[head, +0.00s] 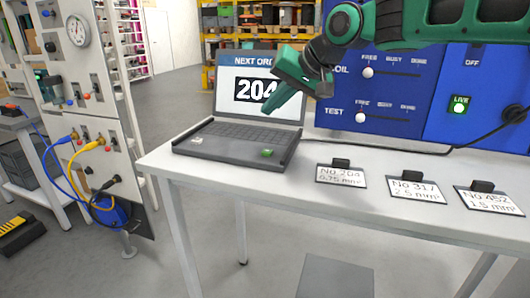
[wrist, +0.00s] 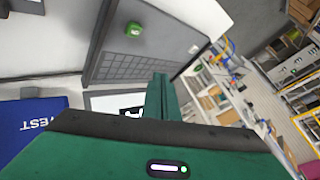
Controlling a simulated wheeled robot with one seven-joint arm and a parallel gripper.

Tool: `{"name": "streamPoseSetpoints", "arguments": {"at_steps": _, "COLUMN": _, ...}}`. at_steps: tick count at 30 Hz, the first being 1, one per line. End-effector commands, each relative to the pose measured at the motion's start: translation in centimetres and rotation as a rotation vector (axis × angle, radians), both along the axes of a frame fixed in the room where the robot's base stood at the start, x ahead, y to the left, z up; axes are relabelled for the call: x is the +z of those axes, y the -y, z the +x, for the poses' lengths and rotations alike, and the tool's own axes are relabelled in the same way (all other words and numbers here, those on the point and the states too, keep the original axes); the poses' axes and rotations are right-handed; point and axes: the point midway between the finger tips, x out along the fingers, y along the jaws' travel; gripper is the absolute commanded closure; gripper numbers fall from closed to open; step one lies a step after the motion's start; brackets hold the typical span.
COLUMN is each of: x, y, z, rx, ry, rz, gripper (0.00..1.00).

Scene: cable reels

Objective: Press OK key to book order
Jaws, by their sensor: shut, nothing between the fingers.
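The laptop (head: 225,140) stands open on the white table, its screen (head: 240,92) reading "NEXT ORD…" and "204", partly covered by my arm. A green key (head: 267,153) sits at the front right of its keyboard deck; its lettering is too small to read. The key also shows in the wrist view (wrist: 134,29), near the deck's edge. My gripper (head: 268,118) is shut and empty, its fingers pointing down in front of the screen. It is above and behind the green key, apart from it. In the wrist view the fingertips (wrist: 160,77) lie below the key.
A pale key (head: 197,140) is at the deck's front left. Labelled cards No 204 (head: 341,175), No 317 (head: 414,187) and No 452 (head: 488,200) lie to the right. A blue panel (head: 385,95) with sliders stands behind; a black cable runs along its foot.

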Motion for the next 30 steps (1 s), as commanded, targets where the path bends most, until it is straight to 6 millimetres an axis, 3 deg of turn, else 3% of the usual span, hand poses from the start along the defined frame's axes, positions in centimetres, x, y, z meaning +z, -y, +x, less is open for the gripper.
{"name": "streamPoseSetpoints", "arguments": {"at_steps": 18, "x": -7.1, "y": 0.0, "z": 0.0, "rx": -0.001, "ry": -0.002, "rz": 0.000, "gripper": 1.00}}
{"name": "streamPoseSetpoints", "arguments": {"at_steps": 30, "x": -8.3, "y": 0.0, "z": 0.0, "rx": 0.000, "ry": 0.000, "rz": 0.000, "gripper": 1.00}}
